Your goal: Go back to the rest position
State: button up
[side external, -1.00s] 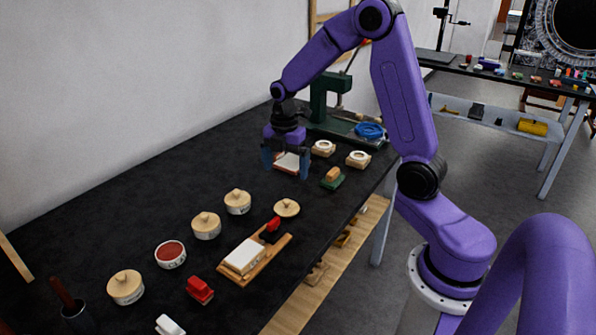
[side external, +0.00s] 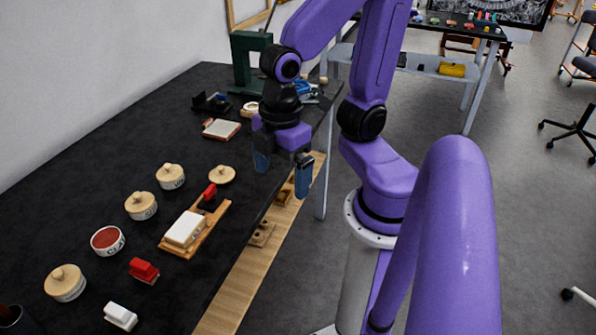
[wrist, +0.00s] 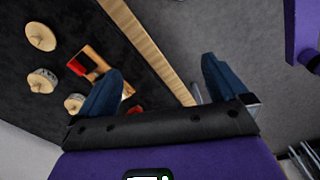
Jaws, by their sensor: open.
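My gripper (side external: 283,172) is purple and black with two blue fingers. It is open with nothing between the fingers, raised near the black table's (side external: 110,140) right edge. In the wrist view my gripper (wrist: 163,68) has its fingers spread wide, with the table edge and the grey floor beyond them. The task names no object. A flat tile with a pale top and reddish edge (side external: 221,129) lies on the table behind and left of the gripper, apart from it.
A wooden tray (side external: 221,213) holds a white block (side external: 184,229) and a red-handled piece (side external: 209,196). Lidded jars (side external: 142,205), an open red pot (side external: 107,241) and a red block (side external: 143,270) stand nearby. A green stand (side external: 247,60) is at the back. A wooden shelf (side external: 240,285) runs below the table edge.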

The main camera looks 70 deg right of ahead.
jog(key=s, duration=0.3)
jog(key=shift+d+m, duration=0.3)
jog(key=shift+m, duration=0.1)
